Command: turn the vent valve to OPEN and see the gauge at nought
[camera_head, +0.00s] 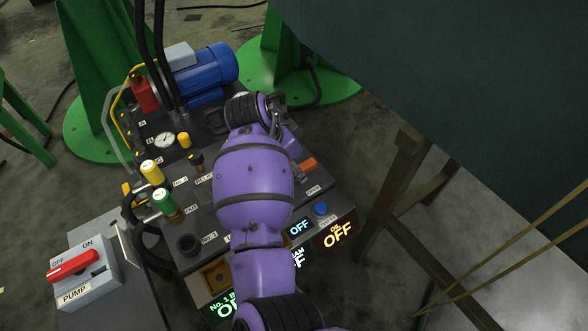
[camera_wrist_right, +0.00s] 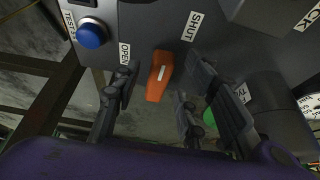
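The vent valve's orange handle (camera_head: 303,165) shows beside my right arm on the dark panel. In the right wrist view the handle (camera_wrist_right: 159,76) lies between the OPEN label (camera_wrist_right: 124,53) and the SHUT label (camera_wrist_right: 192,26). My right gripper (camera_wrist_right: 160,70) is open, with a dark finger on each side of the handle and gaps between. In the head view its fingers are mostly hidden by my purple arm. The round white gauge (camera_head: 164,140) is at the panel's left; its needle is too small to read. My left gripper is out of view.
A blue button (camera_head: 320,208) sits near the valve, above lit OFF displays (camera_head: 336,235). A blue motor (camera_head: 205,72) stands at the back. A pump box (camera_head: 88,277) with a red switch is at the lower left. A brown frame (camera_head: 400,190) stands at the right.

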